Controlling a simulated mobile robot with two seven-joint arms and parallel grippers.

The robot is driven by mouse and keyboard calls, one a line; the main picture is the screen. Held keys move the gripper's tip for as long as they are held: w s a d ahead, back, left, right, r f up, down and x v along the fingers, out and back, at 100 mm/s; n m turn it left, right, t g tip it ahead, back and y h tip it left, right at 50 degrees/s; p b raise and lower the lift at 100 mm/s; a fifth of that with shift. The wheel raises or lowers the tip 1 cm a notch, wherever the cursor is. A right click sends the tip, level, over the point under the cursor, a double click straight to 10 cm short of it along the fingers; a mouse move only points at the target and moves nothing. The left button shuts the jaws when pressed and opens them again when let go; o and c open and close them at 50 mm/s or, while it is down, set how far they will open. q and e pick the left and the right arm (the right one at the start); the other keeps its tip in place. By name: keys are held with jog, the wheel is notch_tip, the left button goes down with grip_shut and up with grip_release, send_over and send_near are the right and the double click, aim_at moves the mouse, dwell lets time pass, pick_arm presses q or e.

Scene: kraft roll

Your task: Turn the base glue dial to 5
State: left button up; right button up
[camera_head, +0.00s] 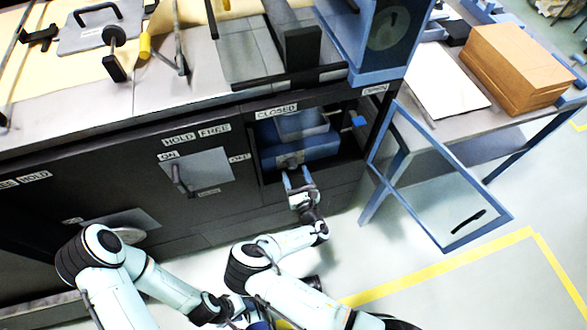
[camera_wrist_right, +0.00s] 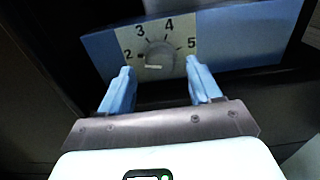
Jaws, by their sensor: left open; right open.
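The glue dial (camera_wrist_right: 159,55) is a grey round knob on a pale scale plate, on the blue glue unit's front. The numbers 2, 3, 4 and 5 show around it. A pale mark lies at the knob's lower left, below the 2, so I cannot read its setting surely. The blue glue unit (camera_head: 300,150) sits in an open bay in the black cabinet. My right gripper (camera_head: 298,181) is open and empty, its blue fingers (camera_wrist_right: 157,88) on either side below the knob, apart from it. My left gripper (camera_head: 250,320) is low at the bottom edge, mostly hidden.
The blue-framed clear door (camera_head: 440,235) stands open to the right of the bay. The black cabinet front (camera_head: 100,180) carries a handled ON/OFF plate (camera_head: 200,170) to the left. A side table (camera_head: 435,115) holds brown boxes (camera_head: 515,65) and white sheets.

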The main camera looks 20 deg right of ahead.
aim_at(292, 164)
jog(key=shift+w, duration=1.35)
jog(key=c, duration=0.9)
